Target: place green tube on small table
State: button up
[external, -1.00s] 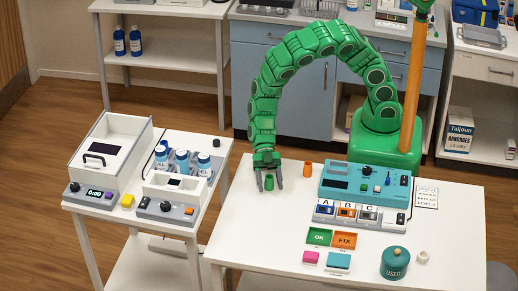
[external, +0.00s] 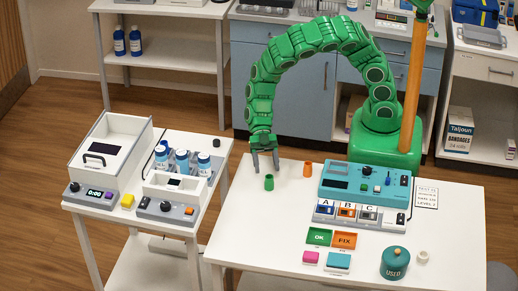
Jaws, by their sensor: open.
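The green tube (external: 269,183) stands upright on the larger white table (external: 262,230), near its back left corner. My gripper (external: 266,168) hangs pointing down just above and behind the tube. Its two grey fingers are apart with nothing between them; the tube looks clear of them. The smaller white table (external: 219,156) is on the left, across a gap from the larger one. Much of its top is covered by equipment.
An orange tube (external: 307,169) stands right of the green one. A teal device (external: 365,182) is farther right. The larger table's front left is clear.

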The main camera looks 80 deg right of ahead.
jog(key=shift+o, duration=0.2)
jog(key=shift+w+d+r, duration=0.15)
jog(key=shift+d+r, duration=0.05)
jog(key=shift+d, duration=0.15)
